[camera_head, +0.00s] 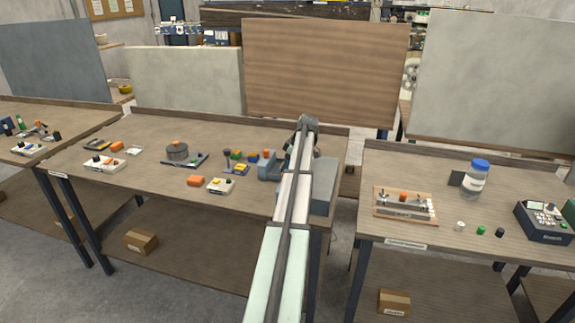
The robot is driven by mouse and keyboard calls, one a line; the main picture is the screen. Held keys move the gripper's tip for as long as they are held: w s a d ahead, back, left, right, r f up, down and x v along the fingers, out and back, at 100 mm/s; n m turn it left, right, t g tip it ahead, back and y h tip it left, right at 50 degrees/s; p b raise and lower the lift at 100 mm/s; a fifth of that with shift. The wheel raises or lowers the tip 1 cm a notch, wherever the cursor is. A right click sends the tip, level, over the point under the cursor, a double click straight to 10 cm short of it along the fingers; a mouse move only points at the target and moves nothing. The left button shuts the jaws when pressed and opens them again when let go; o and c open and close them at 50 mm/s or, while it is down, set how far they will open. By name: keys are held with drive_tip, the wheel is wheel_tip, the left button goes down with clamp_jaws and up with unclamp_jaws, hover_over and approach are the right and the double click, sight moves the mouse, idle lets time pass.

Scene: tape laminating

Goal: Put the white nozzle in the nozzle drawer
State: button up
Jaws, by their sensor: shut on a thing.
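A small white piece (460,226) stands on the right table, left of a green piece (481,230) and a black piece (500,232). It is too small to tell whether it is the white nozzle. My arm reaches away over the middle table to its bend near the back edge. My gripper and anything in it are hidden behind the arm. A blue-grey machine (322,190) stands at the right end of the middle table, partly covered by my arm. I cannot make out a nozzle drawer.
The middle table (130,177) holds an orange block (195,181), a white control box (220,186) and a round grey device (177,151). The right table (400,240) holds a blue-capped jar (474,182) and a wooden fixture (405,205). A gap separates these tables.

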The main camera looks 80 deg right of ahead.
drive_tip(key=shift+f, duration=0.1)
idle(0.3)
drive_tip(key=o, duration=1.2)
drive_tip(key=v, duration=1.3)
drive_tip(key=shift+s+r, duration=0.1)
drive_tip(key=shift+r, duration=0.25)
